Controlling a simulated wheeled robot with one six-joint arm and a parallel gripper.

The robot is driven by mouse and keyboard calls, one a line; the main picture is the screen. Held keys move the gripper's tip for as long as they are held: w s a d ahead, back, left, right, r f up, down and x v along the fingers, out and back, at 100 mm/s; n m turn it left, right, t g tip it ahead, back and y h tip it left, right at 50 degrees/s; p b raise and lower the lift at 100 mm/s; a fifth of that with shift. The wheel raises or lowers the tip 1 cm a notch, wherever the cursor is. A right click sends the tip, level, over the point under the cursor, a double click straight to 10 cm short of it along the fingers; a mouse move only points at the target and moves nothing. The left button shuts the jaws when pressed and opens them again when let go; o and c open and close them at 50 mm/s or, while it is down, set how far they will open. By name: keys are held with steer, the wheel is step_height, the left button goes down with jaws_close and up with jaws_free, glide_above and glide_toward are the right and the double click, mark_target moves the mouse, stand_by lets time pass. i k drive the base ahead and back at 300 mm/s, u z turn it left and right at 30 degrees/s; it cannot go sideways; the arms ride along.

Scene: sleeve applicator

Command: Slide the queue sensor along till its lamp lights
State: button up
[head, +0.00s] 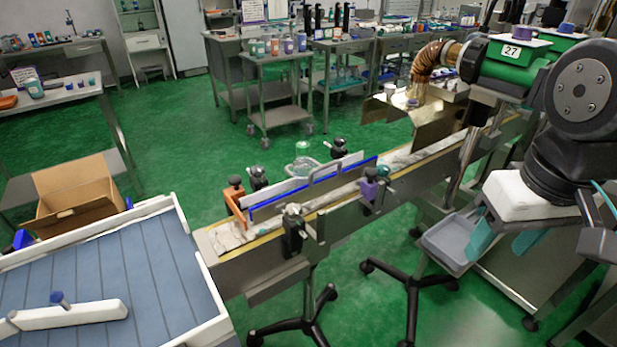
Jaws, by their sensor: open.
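A narrow conveyor (405,159) runs from the lower left to the machine at the right. Several small units are clamped along its sides: a purple block (370,189) and a black bracket (293,232) on the near side, an orange bracket (236,203) at the left end, and black clamps (338,148) on the far side. I cannot tell for sure which one is the queue sensor. No lit lamp can be made out. My gripper (500,251) hangs at the right with its teal fingers apart and empty, well away from these units.
The green applicator machine (512,66) stands over the conveyor's far end. A grey tray (447,243) is just left of my gripper. A blue slatted table (120,275) and an open cardboard box (75,193) are at the left. Wheeled stand legs are on the green floor.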

mark_target(369, 187)
steer(key=u, duration=0.85)
steer(key=k, duration=0.8)
steer(key=z, duration=0.95)
steer(key=i, duration=0.5)
steer(key=z, duration=0.05)
